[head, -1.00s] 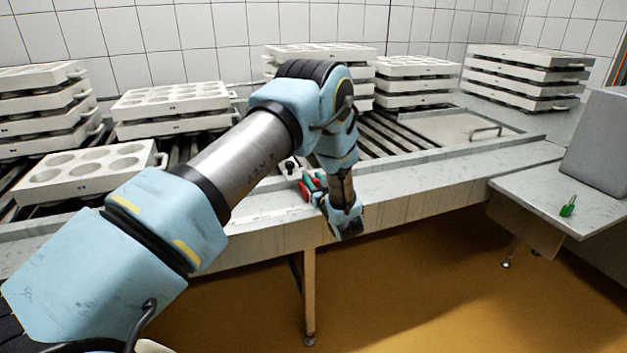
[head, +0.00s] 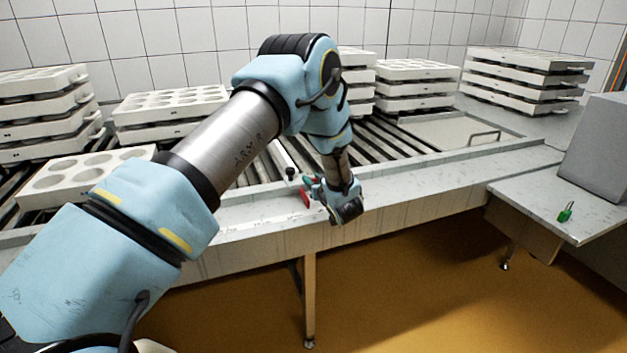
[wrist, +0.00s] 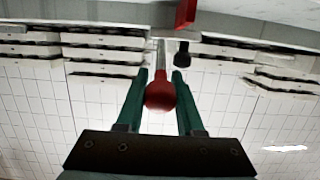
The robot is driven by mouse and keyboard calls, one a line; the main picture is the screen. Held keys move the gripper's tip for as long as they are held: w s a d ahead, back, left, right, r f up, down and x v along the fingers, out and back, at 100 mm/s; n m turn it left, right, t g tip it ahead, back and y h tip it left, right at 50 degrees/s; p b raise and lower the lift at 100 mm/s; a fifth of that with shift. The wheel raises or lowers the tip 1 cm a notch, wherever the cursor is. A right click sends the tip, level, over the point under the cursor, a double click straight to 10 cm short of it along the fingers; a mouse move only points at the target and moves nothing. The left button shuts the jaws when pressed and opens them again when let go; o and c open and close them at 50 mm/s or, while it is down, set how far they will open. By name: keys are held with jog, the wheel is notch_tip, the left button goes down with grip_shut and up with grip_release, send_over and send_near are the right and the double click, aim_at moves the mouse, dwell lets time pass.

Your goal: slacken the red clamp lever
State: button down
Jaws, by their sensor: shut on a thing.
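The red clamp lever shows in the wrist view as a round red knob (wrist: 160,96) on a thin pale rod. A red block (wrist: 186,14) shows at the top edge of that view, near the rod's far end. My gripper (wrist: 160,82) has its two green fingers on either side of the knob and is shut on it. In the head view my gripper (head: 313,184) is at the conveyor's front rail, beside a small red part of the clamp (head: 305,197). My wrist hides most of the lever there.
Stacks of white cheese moulds stand on the roller conveyor at left (head: 170,103), at centre right (head: 415,83) and far right (head: 530,75). A black knob (head: 290,172) is close behind my gripper. A small green item (head: 566,212) is on the right side table (head: 530,193).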

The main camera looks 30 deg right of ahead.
jog(key=shift+w+r+g+p, duration=0.2)
jog(key=shift+r+g+p, duration=0.25)
jog(key=shift+r+p, duration=0.15)
jog(key=shift+w+r+g+p, duration=0.2)
jog(key=shift+r+g+p, duration=0.25)
jog(key=shift+r, duration=0.1)
jog(key=shift+w+d+r+g+y+p, duration=0.1)
jog(key=shift+w+r+g+y+p, duration=0.3)
jog(key=shift+g+p, duration=0.5)
jog(key=shift+w+d+r, duration=0.1)
jog(key=shift+w+r, duration=0.25)
jog(key=shift+w, duration=0.15)
jog(key=shift+w+r+p, duration=0.25)
jog(key=shift+w+r, duration=0.05)
jog(key=shift+w, duration=0.4)
jog(key=shift+w+r+p, duration=0.2)
jog(key=shift+w+r, duration=0.05)
jog(key=shift+w, duration=0.45)
jog(key=shift+s+f, duration=0.1)
jog(key=shift+f, duration=0.1)
jog(key=c, duration=0.6)
grip_release()
jog(key=shift+r, duration=0.1)
jog(key=b+v, duration=0.3)
jog(key=v, duration=0.7)
jog(key=shift+s+r, duration=0.15)
jog(key=shift+s, duration=0.2)
